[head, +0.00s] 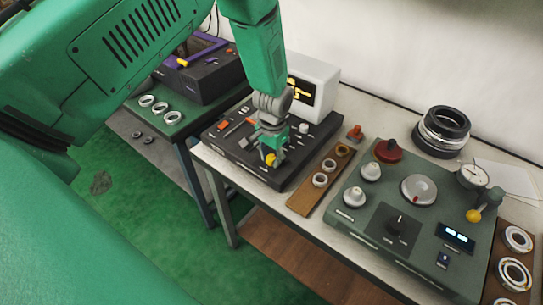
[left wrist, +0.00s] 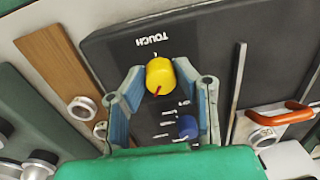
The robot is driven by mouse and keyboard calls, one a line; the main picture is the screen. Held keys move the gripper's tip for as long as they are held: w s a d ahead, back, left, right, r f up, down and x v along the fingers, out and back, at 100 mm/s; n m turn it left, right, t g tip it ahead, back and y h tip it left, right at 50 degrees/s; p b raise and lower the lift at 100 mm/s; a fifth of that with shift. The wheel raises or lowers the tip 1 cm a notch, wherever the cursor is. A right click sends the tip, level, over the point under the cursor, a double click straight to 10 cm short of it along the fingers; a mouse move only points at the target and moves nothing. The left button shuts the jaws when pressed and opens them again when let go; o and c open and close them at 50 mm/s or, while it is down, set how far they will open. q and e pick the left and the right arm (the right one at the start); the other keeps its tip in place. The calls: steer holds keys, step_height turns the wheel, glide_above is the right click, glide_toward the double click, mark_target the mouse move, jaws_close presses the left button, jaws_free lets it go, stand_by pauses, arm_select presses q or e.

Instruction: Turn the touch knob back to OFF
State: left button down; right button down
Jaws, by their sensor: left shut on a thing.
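The touch knob (left wrist: 160,75) is yellow and sits on a dark panel (left wrist: 105,42) printed TOUCH, which reads upside down in the left wrist view. A small red mark shows on the knob's lower edge there. The small scale labels are too blurred to read, so I cannot tell its setting. My left gripper (left wrist: 160,92) has its two blue-grey fingers on either side of the knob and is shut on it. In the head view, the left gripper (head: 277,156) points down at the panel, with the yellow knob (head: 270,159) at its tips. My right gripper is out of view.
A blue knob (left wrist: 188,127) is close to the right finger, and an orange handle (left wrist: 285,115) is further right. A white display box (head: 318,85) stands behind the panel. A wooden strip with rings (head: 318,195) and a green control box (head: 355,215) lie to the right.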

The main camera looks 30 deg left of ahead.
arm_select(q)
steer(key=n, duration=0.4)
steer(key=shift+w+r+n, duration=0.1)
steer(key=shift+w+n, duration=0.1)
steer(key=shift+n, duration=0.1)
steer(key=n, duration=0.3)
steer(key=shift+n, duration=0.3)
steer(key=n, duration=0.4)
steer(key=shift+p, duration=0.3)
steer(key=shift+d+n, duration=0.15)
steer(key=shift+n, duration=1.55)
steer(key=c, duration=1.3)
jaws_free()
steer(key=shift+f, duration=0.2)
steer(key=shift+o, duration=0.2)
